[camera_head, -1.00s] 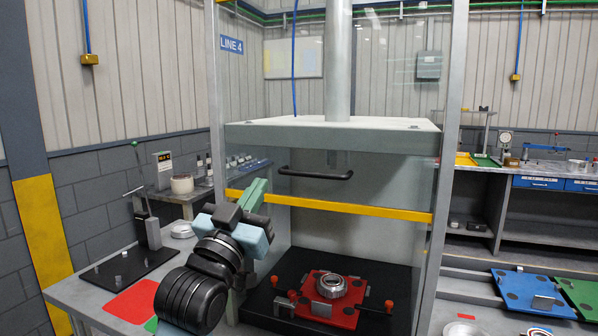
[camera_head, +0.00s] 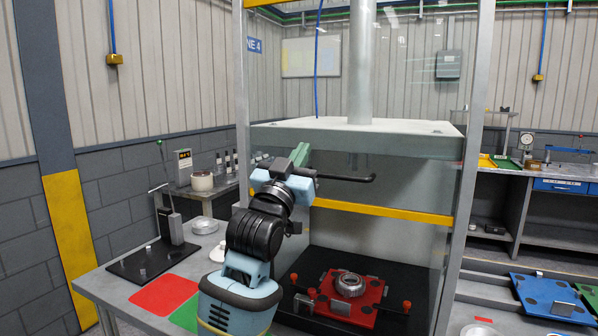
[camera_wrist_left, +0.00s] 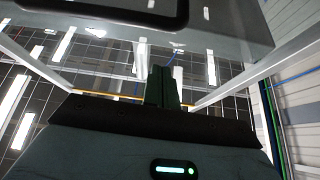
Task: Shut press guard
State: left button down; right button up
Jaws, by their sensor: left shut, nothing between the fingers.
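The press guard is a clear panel with a yellow bar (camera_head: 385,212) along its lower edge and a black handle (camera_head: 350,179) above that bar. The bar hangs well above the black press bed (camera_head: 385,262), with an open gap below. My left gripper (camera_head: 301,153) has green fingers, shut and empty, at the left end of the handle and slightly above it. I cannot tell whether they touch. In the left wrist view the shut fingers (camera_wrist_left: 162,88) point up, below a dark rounded bar that looks like the handle (camera_wrist_left: 183,14). My right gripper is out of view.
A red fixture (camera_head: 370,292) with a metal ring (camera_head: 349,284) sits on the press bed. Grey posts (camera_head: 465,170) flank the guard. The left bench holds a red mat (camera_head: 163,293) and a black stand (camera_head: 150,260). Blue pallets (camera_head: 545,298) lie at right.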

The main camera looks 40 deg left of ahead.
pick_arm(q)
jog(key=shift+w+a+f, duration=0.15)
jog(key=shift+w+f, duration=0.1)
jog(key=shift+f, duration=0.7)
jog(key=shift+w+a+f, duration=0.1)
jog(key=shift+w+f, duration=0.1)
jog(key=shift+f, duration=0.75)
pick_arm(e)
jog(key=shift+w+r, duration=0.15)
